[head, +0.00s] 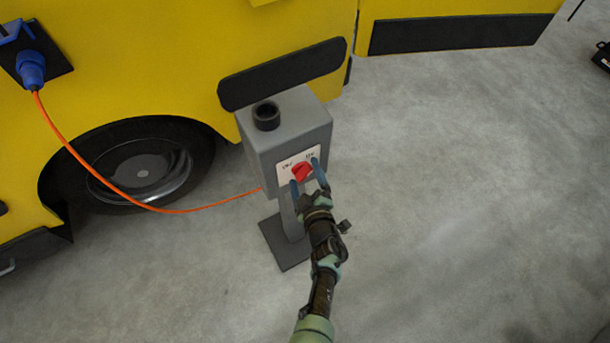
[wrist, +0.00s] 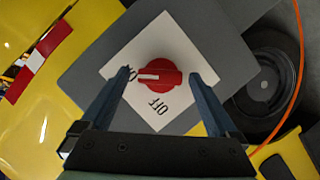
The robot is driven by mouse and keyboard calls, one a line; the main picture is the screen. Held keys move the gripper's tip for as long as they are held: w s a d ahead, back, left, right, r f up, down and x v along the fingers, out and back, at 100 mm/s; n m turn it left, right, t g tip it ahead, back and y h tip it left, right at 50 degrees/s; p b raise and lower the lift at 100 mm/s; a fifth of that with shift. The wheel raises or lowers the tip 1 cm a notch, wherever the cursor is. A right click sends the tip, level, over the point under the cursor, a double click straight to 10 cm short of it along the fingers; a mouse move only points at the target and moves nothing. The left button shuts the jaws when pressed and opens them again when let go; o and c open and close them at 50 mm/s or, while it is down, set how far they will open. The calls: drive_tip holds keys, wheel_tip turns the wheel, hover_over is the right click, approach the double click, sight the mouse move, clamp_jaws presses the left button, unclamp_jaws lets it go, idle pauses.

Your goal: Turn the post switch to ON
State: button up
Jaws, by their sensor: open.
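The post switch is a red knob (head: 301,172) on a white label plate on the front of a grey post box (head: 285,128). In the wrist view the knob (wrist: 172,78) has a white mark pointing left, towards a label partly hidden by my left finger. The OFF label (wrist: 160,106) sits below the knob. My gripper (head: 306,173) is open, with its two blue fingers either side of the knob. In the wrist view there seems to be a gap between the knob and each fingertip; contact is not visible.
A yellow vehicle (head: 180,60) with a dark wheel (head: 142,172) stands close behind the post. An orange cable (head: 170,211) runs from the post to a blue plug (head: 31,70) on the vehicle. The concrete floor (head: 470,190) to the right is clear.

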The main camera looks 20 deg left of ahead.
drive_tip(key=p+v, duration=0.6)
drive_tip(key=v, duration=0.7)
drive_tip(key=shift+p, duration=0.3)
